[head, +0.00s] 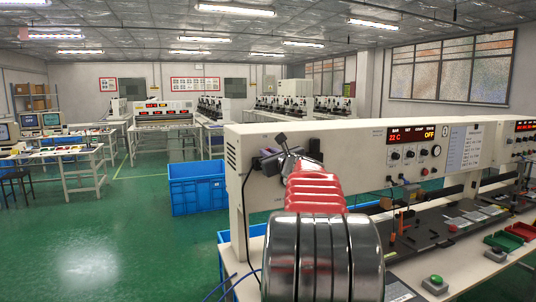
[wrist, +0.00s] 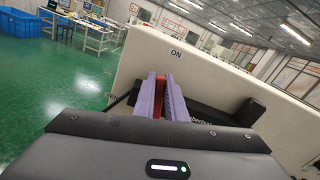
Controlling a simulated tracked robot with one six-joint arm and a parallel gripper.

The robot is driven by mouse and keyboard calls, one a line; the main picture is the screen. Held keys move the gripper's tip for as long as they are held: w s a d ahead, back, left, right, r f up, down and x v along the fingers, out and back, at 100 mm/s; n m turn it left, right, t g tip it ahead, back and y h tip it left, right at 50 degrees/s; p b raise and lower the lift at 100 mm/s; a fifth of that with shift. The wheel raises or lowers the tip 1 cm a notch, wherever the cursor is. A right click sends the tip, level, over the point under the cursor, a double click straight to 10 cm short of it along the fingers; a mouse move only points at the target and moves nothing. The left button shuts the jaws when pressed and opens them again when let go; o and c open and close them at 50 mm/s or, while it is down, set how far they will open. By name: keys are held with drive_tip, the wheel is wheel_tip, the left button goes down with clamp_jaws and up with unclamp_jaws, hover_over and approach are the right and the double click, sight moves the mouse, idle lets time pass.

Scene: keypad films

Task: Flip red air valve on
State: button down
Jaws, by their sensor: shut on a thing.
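The red air valve handle (wrist: 161,83) shows as a narrow red strip between the two lilac fingers of my gripper (wrist: 163,78) in the wrist view. My gripper is shut on it. An "ON" label (wrist: 176,53) is on the pale panel just beyond the fingertips. A black valve body (wrist: 235,115) with partly hidden lettering lies to the right of the fingers. In the head view my gripper (head: 281,150) is at the left end of the white machine panel (head: 350,150). There my wrist and arm hide the handle.
The panel carries a display (head: 410,133) that reads "22 C" and "OFF", with knobs below. A green button (head: 436,281) sits on the bench at the lower right. Blue crates (head: 197,188) stand on the floor at the left.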

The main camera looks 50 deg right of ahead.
idle(0.4)
drive_tip(key=shift+s+d+m, duration=0.15)
drive_tip(key=shift+d+m, duration=0.15)
drive_tip(key=shift+m, duration=0.45)
drive_tip(key=shift+s+d+m, duration=0.15)
drive_tip(key=shift+d+m, duration=0.1)
drive_tip(key=shift+m, duration=0.5)
drive_tip(key=c, duration=1.8)
unclamp_jaws()
drive_tip(key=v, duration=1.4)
